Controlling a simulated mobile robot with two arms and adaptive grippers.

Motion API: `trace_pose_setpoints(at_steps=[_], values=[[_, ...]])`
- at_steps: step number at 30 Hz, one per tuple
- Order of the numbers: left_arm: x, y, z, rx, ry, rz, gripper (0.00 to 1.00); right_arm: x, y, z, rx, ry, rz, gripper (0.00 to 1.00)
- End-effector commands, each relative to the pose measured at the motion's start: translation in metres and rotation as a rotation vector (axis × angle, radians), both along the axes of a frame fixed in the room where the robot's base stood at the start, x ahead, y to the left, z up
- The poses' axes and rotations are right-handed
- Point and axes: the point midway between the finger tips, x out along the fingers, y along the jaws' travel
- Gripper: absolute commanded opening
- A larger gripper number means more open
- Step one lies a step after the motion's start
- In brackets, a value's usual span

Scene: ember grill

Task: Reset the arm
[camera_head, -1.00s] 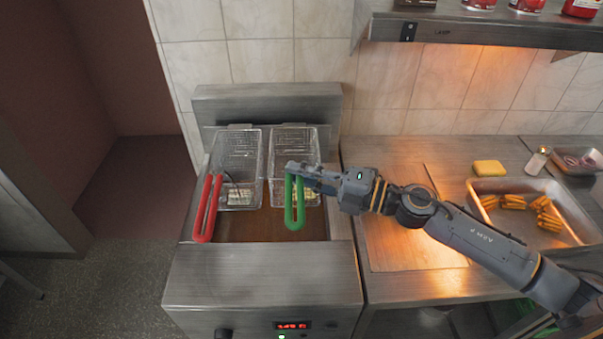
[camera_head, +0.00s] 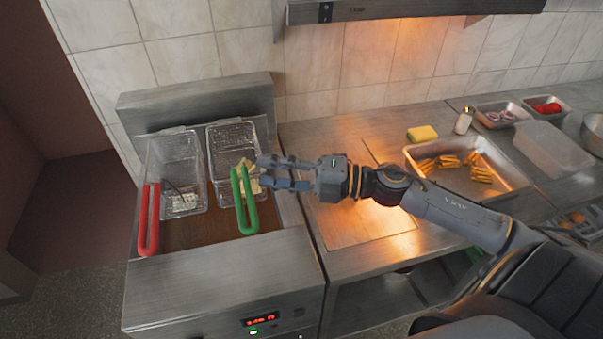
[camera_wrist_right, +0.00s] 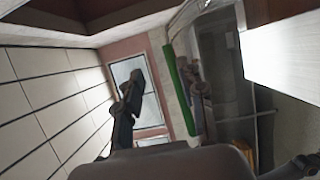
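My right gripper (camera_head: 266,172) is open and empty, with its fingers spread just right of the green handle (camera_head: 246,205) of the right fryer basket (camera_head: 232,138). In the right wrist view, the green handle (camera_wrist_right: 178,90) is beside one finger and the gap between the fingers (camera_wrist_right: 163,92) looks empty. Whether a finger touches the handle is unclear. The right basket sits in the fryer with pale food near its front, partly hidden by the handle and gripper. My left gripper is out of view.
The left basket (camera_head: 178,160) with a red handle (camera_head: 149,220) sits in the fryer (camera_head: 225,280). On the counter are a yellow sponge (camera_head: 422,133), a shaker (camera_head: 463,121) and a metal tray (camera_head: 510,178) with fries. A heat lamp shelf (camera_head: 400,10) hangs above.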

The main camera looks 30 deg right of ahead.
Motion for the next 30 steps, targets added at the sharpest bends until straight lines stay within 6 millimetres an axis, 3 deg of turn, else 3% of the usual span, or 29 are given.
trace_pose_setpoints(at_steps=[9, 17, 25, 30], values=[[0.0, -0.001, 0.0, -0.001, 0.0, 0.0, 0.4, -0.025, -0.032, -0.002, 0.0, 0.004, -0.002, 0.39], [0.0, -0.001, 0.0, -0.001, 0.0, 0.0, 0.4, -0.035, -0.043, -0.001, 0.0, 0.0, 0.0, 0.39], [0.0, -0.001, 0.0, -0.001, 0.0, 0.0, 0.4, -0.032, -0.045, 0.0, 0.024, 0.006, -0.031, 0.39], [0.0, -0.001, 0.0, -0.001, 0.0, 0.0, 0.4, -0.015, -0.056, -0.003, 0.18, 0.068, -0.239, 0.39]])
